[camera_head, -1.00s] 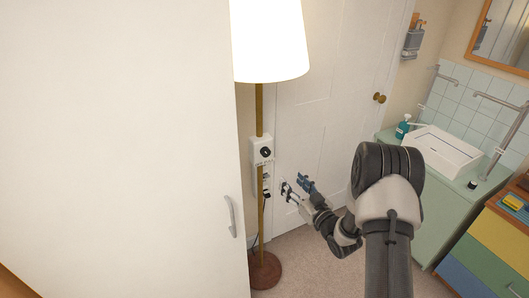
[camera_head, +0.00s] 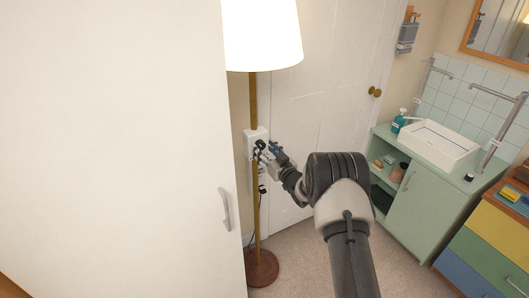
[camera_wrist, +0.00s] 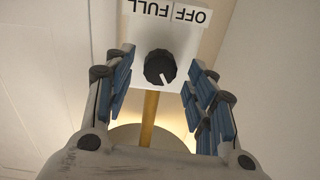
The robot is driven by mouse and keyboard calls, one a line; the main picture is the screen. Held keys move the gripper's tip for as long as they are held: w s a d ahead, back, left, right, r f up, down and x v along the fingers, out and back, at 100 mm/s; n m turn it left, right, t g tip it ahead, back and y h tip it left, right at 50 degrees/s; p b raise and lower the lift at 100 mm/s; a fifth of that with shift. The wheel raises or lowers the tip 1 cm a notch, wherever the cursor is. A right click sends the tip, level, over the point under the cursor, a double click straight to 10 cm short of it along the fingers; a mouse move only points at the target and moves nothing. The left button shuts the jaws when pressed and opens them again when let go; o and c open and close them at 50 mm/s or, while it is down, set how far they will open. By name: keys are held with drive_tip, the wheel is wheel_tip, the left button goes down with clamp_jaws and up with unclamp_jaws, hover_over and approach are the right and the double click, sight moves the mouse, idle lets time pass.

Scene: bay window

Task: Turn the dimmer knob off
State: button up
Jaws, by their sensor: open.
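The dimmer knob (camera_wrist: 160,67) is black and round with a white pointer line, on a white box (camera_head: 250,134) fixed to the brass pole of a lit floor lamp (camera_head: 263,36). In the wrist view the label (camera_wrist: 166,11) above the knob reads "OFF FULL" upside down. The pointer slants toward the lower right of that picture. My gripper (camera_wrist: 160,85) is open, with its blue-padded fingers on either side of the knob and apart from it. In the head view my gripper (camera_head: 266,149) is at the box and partly hides the knob.
A tall white cabinet (camera_head: 115,150) with a handle stands close on the left. A white door (camera_head: 325,90) is behind the lamp. A green washstand (camera_head: 425,195) with a basin (camera_head: 439,143) and a coloured drawer unit (camera_head: 490,245) are on the right. Carpet is free between.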

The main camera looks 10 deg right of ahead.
drive_tip(key=shift+w+a, duration=0.1)
drive_tip(key=shift+w, duration=0.1)
drive_tip(key=c, duration=1.1)
